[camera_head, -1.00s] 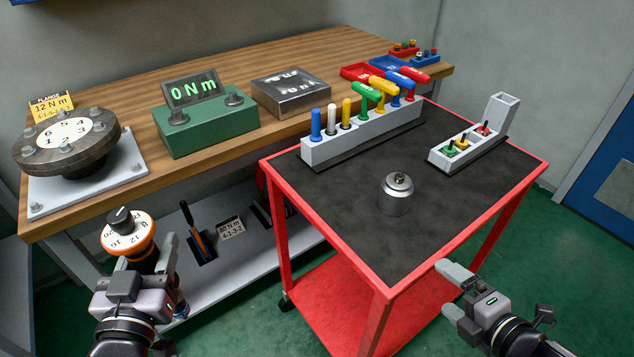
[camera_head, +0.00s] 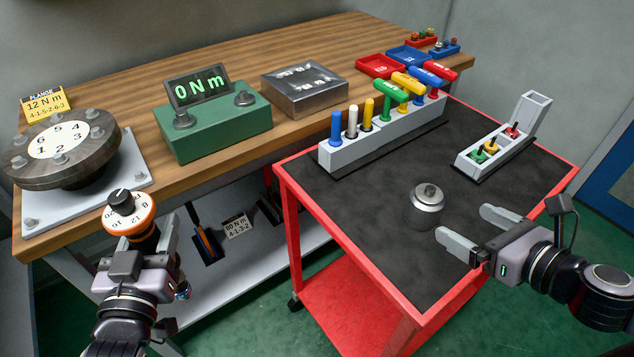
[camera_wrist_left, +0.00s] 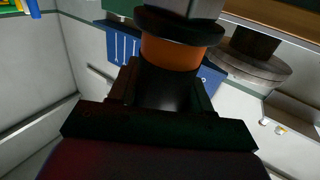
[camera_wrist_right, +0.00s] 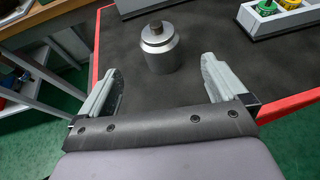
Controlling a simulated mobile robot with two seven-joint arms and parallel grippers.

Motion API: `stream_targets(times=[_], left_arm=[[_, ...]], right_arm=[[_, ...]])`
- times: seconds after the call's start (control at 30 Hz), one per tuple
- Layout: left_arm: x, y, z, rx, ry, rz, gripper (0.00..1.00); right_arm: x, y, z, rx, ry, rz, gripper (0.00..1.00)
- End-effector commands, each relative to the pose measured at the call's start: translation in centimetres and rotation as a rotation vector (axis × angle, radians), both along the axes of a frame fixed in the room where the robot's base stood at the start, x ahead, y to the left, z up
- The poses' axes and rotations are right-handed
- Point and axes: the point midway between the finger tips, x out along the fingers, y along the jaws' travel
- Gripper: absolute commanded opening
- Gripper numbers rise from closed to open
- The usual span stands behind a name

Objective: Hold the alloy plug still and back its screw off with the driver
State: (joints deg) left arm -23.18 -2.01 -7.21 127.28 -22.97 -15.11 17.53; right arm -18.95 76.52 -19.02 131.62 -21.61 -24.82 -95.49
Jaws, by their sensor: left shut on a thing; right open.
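The alloy plug (camera_head: 426,208) is a short silver cylinder with a screw head on top, standing upright on the black top of the red cart. It also shows in the right wrist view (camera_wrist_right: 160,50), just beyond the fingertips. My right gripper (camera_head: 470,229) is open and empty, its two fingers pointing at the plug from the near right without touching it. My left gripper (camera_head: 147,247) is shut on the driver (camera_head: 130,213), which has an orange ring, a white numbered dial and a black knob. The driver also shows in the left wrist view (camera_wrist_left: 170,55). Its tip is hidden.
A grey rack (camera_head: 385,135) of coloured-handled tools stands at the cart's back edge. A smaller grey holder (camera_head: 500,145) is at its right. The wooden bench bears a bolted flange (camera_head: 62,150), a green torque display (camera_head: 215,130) and a metal box (camera_head: 303,88). The cart's middle is clear around the plug.

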Motion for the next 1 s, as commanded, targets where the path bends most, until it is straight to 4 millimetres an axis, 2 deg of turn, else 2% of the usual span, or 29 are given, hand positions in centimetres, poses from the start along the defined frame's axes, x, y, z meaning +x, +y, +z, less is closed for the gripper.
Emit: stream_targets(times=[0.63, 1.0], left_arm=[[0.0, 0.0, 0.5, -0.001, -0.009, -0.001, 0.0], [0.0, 0.0, 1.0, -0.001, -0.009, -0.001, 0.0]], right_arm=[[2.7, 1.1, -1.0, -0.001, -0.004, 0.001, 0.99], [5.8, 2.3, -2.4, 0.001, -0.003, -0.001, 0.99]])
